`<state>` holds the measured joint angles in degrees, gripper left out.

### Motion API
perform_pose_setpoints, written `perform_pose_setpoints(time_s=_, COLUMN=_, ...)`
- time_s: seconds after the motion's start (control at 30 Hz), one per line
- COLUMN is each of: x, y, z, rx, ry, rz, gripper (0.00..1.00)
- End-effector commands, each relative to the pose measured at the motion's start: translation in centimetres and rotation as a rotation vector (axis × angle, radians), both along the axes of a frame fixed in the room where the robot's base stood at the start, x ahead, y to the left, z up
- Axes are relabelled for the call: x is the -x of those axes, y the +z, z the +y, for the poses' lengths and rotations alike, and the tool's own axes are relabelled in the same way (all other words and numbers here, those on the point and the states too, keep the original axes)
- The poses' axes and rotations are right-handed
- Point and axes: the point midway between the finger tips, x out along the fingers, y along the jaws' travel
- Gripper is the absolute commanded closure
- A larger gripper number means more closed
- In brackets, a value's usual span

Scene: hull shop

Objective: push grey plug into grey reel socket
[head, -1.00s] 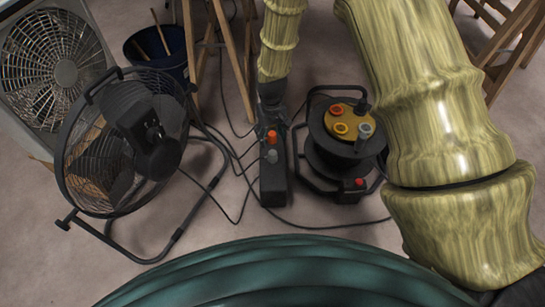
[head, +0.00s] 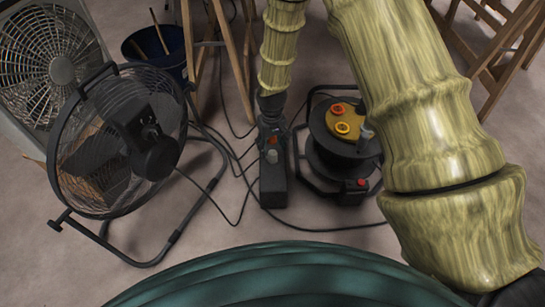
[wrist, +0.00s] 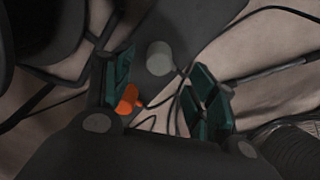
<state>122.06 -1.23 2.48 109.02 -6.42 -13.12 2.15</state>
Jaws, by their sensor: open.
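The grey plug (head: 272,156) sits on the near part of a dark, long power block (head: 272,188) on the floor. It shows as a round grey top in the wrist view (wrist: 159,58), ahead of the gap between my fingers. My gripper (head: 271,128) is open above the block, just behind the grey plug in the head view. In the wrist view its green-padded fingers (wrist: 160,95) are apart, with nothing held. The grey reel socket (head: 366,134) is on the reel's yellow face, partly hidden by my arm.
An orange plug (wrist: 129,99) shows close to my left finger. The cable reel (head: 338,160) stands right of the block, with orange (head: 337,109) and yellow (head: 342,128) sockets. Black cables cross the floor. A fan (head: 120,145) stands left; wooden trestle legs (head: 240,60) stand behind.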

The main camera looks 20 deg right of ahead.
Motion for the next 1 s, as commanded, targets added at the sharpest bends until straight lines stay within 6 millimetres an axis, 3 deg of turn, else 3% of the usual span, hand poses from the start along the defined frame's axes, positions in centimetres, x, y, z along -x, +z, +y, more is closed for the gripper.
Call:
perform_pose_setpoints(time_s=0.5, x=0.3, y=-4.8, z=-0.2, rx=0.001, ry=0.001, rz=0.000, gripper=0.42)
perform_pose_setpoints(time_s=0.93, x=0.3, y=-5.0, z=-0.2, rx=0.001, ry=0.000, rz=0.000, gripper=0.42)
perform_pose_setpoints(time_s=1.0, x=0.3, y=-5.0, z=-0.2, rx=0.001, ry=0.000, rz=0.000, gripper=0.52)
